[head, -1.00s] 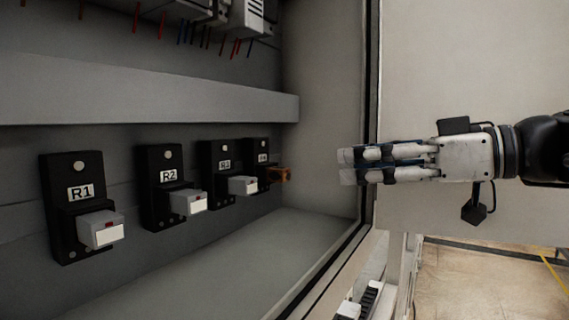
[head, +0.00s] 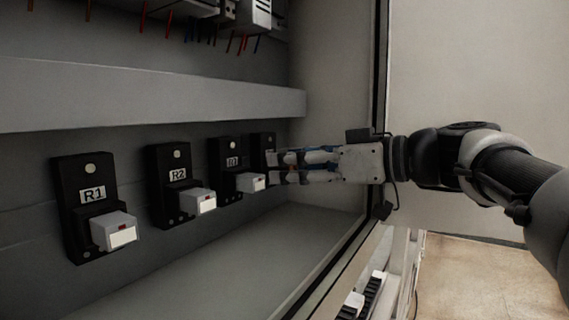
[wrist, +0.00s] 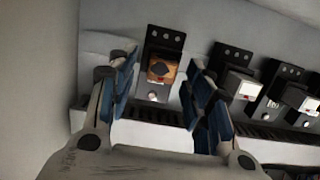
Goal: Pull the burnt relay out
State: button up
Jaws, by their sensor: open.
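The burnt relay (wrist: 161,71) is brown-orange with a dark scorched patch. It sits in the black socket (wrist: 164,39) at the end of the row. In the head view my gripper (head: 277,168) reaches into the cabinet and hides the burnt relay; part of its socket (head: 263,142) shows behind the fingers. In the wrist view my gripper (wrist: 158,84) is open, with one blue-padded finger on each side of the relay. The relay shows between the fingers, and I cannot tell whether they touch it.
Pale relays sit in sockets R1 (head: 113,232), R2 (head: 197,201) and a third (head: 250,182), close beside my fingers. A grey ledge (head: 150,99) runs above the row. The cabinet's side wall (head: 337,100) stands to the right.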

grip_shut()
dwell(0.8)
